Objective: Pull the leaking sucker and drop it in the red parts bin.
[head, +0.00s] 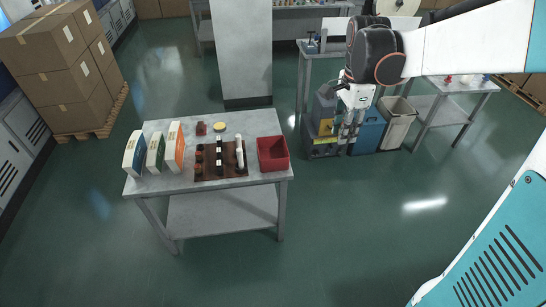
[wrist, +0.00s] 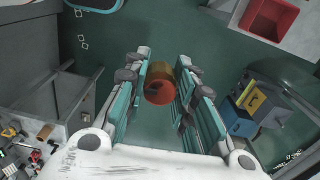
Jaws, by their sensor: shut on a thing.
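My gripper (head: 349,138) is held up to the right of the grey table. In the wrist view my gripper (wrist: 160,95) is shut on an orange-red, cup-shaped sucker (wrist: 160,92), with its round end facing the camera. I cannot see a leak on it. In the head view the sucker is too small to make out. The red parts bin (head: 272,153) stands at the right end of the table, left of my gripper and apart from it. The bin also shows at the top right of the wrist view (wrist: 270,15), and its visible inside looks empty.
On the grey table (head: 220,195) a brown mat (head: 207,175) carries several small parts. Upright boxes (head: 155,150) stand at its left, with a yellow disc (head: 219,126) behind the mat. Blue (head: 367,135) and beige (head: 397,125) bins stand on the floor near my gripper.

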